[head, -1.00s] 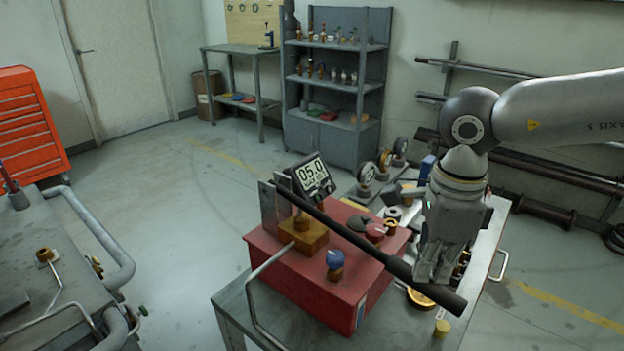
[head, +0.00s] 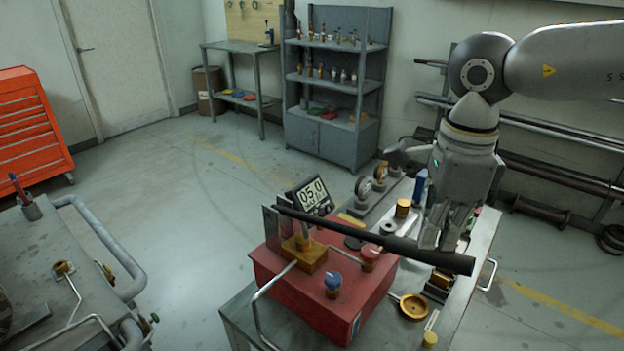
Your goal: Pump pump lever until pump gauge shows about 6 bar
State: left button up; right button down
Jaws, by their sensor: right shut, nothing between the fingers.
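The pump is a red box (head: 312,296) on a metal cart, with a brass block (head: 305,256) and a blue knob (head: 333,281) on top. Its black pump lever (head: 372,235) runs right from the upright plates, sloping slightly down to its thick handle end. The digital pump gauge (head: 312,193) stands behind the lever and reads about 05.0. My right gripper (head: 437,243) is shut, pointing down at the lever's handle part. Its fingertips meet the lever's upper edge in the picture; whether they touch it I cannot tell. My left gripper is not in view.
A red knob (head: 370,254) sits by the pump box's back edge. Small gauges (head: 363,189), a brass dish (head: 413,306) and other parts crowd the cart's right side. A workbench with a bent pipe rail (head: 105,240) stands at left. The floor between is clear.

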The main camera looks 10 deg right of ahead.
aim_at(431, 260)
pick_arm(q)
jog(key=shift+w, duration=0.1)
pick_arm(e)
jog(key=shift+f, duration=0.1)
notch_tip(431, 260, down, 4)
jog(key=b, duration=0.4)
jog(key=shift+f, duration=0.1)
jog(key=shift+f+b, duration=0.85)
jog(key=shift+f, duration=0.05)
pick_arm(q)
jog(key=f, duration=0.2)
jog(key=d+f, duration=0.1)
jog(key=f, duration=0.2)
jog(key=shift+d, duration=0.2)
pick_arm(e)
jog(key=shift+r, duration=0.25)
pick_arm(q)
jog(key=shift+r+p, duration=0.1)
jog(key=shift+p, duration=0.2)
pick_arm(e)
jog(key=shift+r, duration=0.1)
